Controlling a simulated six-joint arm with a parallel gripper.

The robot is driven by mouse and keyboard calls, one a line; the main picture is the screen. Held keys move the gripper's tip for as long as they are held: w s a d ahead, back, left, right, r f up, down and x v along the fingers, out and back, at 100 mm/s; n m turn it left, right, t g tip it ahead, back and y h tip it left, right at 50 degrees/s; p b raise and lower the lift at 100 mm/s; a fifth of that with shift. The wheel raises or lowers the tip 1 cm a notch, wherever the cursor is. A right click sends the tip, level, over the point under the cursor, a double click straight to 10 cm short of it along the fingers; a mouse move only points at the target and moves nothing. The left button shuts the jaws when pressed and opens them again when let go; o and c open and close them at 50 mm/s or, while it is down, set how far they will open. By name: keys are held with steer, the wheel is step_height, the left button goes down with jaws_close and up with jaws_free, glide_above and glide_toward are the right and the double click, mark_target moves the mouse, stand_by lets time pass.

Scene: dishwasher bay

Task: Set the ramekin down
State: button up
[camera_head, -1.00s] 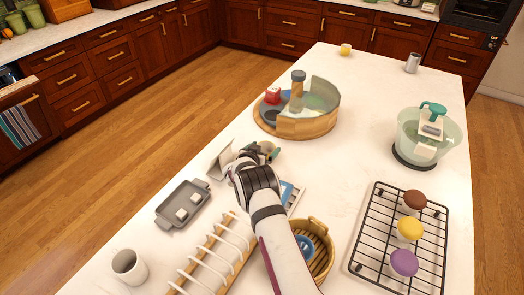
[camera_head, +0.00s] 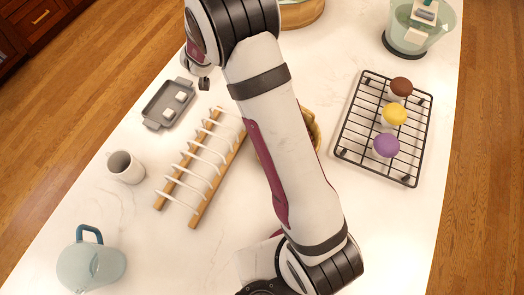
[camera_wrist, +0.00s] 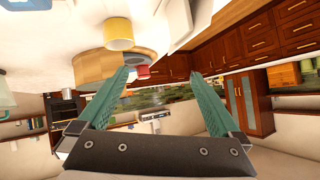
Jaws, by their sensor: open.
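A yellow cup-shaped ramekin (camera_wrist: 118,33) stands on the pale counter in the wrist view, which is upside down. It is in front of a round wooden-sided tray (camera_wrist: 88,68). My gripper (camera_wrist: 160,74) has its two teal fingers spread wide, with nothing between them. The ramekin is apart from the fingers, beyond the tip of the left-hand one. In the head view my arm covers much of the middle of the counter; the ramekin does not show there and the fingers are not clear.
A grey tray (camera_head: 170,103) with white cubes, a white mug (camera_head: 125,167), a white-pegged rack (camera_head: 205,160) and a jug (camera_head: 90,265) stand left of my arm. A wire rack (camera_head: 385,130) with three capped items stands right, a clear-bowled appliance (camera_head: 415,28) behind it.

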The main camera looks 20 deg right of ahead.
steer(key=s+a+r+n+g+y, duration=0.1)
steer(key=s+a+r+g+y, duration=0.2)
steer(key=s, duration=0.4)
steer(key=s+a+r+n+y, duration=0.1)
steer(key=s+a+r+y, duration=0.1)
steer(key=s+r, duration=0.35)
steer(key=s+d+g, duration=0.1)
steer(key=s+g, duration=0.3)
steer(key=s, duration=1.2)
steer(key=s+d+m+g, duration=0.1)
steer(key=s+g, duration=0.3)
steer(key=s, duration=1.2)
steer(key=shift+d+f, duration=0.15)
steer(key=shift+d, duration=0.35)
